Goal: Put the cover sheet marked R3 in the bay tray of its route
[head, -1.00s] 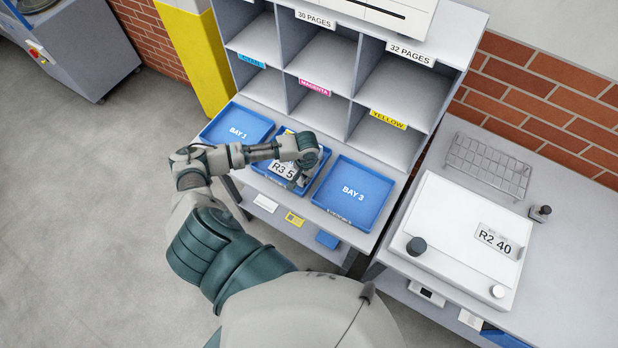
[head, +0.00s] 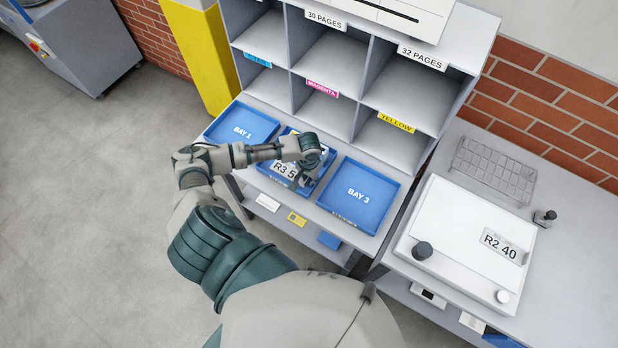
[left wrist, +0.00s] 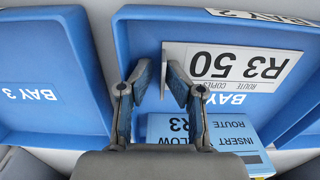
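The cover sheet marked R3 50 (left wrist: 245,68) is white with black print. It lies in or just above the blue middle tray (left wrist: 135,32) and also shows in the head view (head: 287,174). My left gripper (left wrist: 159,75) is over this tray, its fingers apart on either side of the sheet's near edge. A gap shows between the fingertips, and one finger overlaps the sheet in the picture. A blue insert card marked R3 (left wrist: 200,130) lies in the tray too. The bay 1 tray (head: 242,116) and bay 3 tray (head: 385,180) flank it. My right gripper is out of view.
A shelf of compartments (head: 345,55) with color labels stands behind the trays. A yellow column (head: 200,55) stands at left.

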